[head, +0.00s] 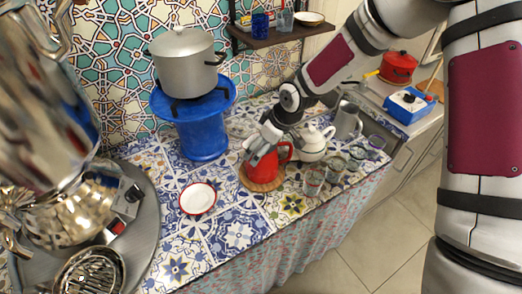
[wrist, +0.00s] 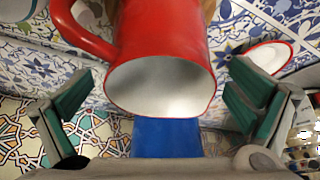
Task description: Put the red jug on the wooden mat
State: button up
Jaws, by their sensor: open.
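The red jug (head: 264,170) stands upright on the round wooden mat (head: 262,186) on the tiled counter. In the wrist view the jug (wrist: 160,40) fills the upper middle, its white inside facing the camera and its handle at the upper left. A small brown piece of the mat (wrist: 208,9) shows behind it. My gripper (head: 262,150) is open at the top of the jug. In the wrist view its green-padded fingers stand on either side of the jug, with gaps between pads and jug.
A white teapot (head: 314,143), a grey pitcher (head: 347,120) and several glasses (head: 314,180) stand close to the right of the jug. A red-rimmed white dish (head: 197,198) lies to the left. A blue stand (head: 202,135) with a pot (head: 184,62) is behind. The counter's front middle is clear.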

jog(key=v, duration=0.9)
jog(key=shift+d+p, duration=0.1)
jog(key=shift+p, duration=0.2)
jog(key=s+d+r+m+t+h, duration=0.1)
jog(key=s+d+r+m+h, duration=0.4)
jog(key=s+d+r, duration=0.75)
jog(key=s+d+r+m, duration=0.2)
jog(key=s+r+m, duration=0.1)
jog(key=s, duration=0.4)
jog(key=s+d+r+m+t+y, duration=0.1)
jog(key=s+d+r+m, duration=0.2)
jog(key=s+r, duration=0.2)
jog(key=shift+s+d+r, duration=0.2)
jog(key=shift+s+r, duration=0.1)
jog(key=shift+s, duration=1.2)
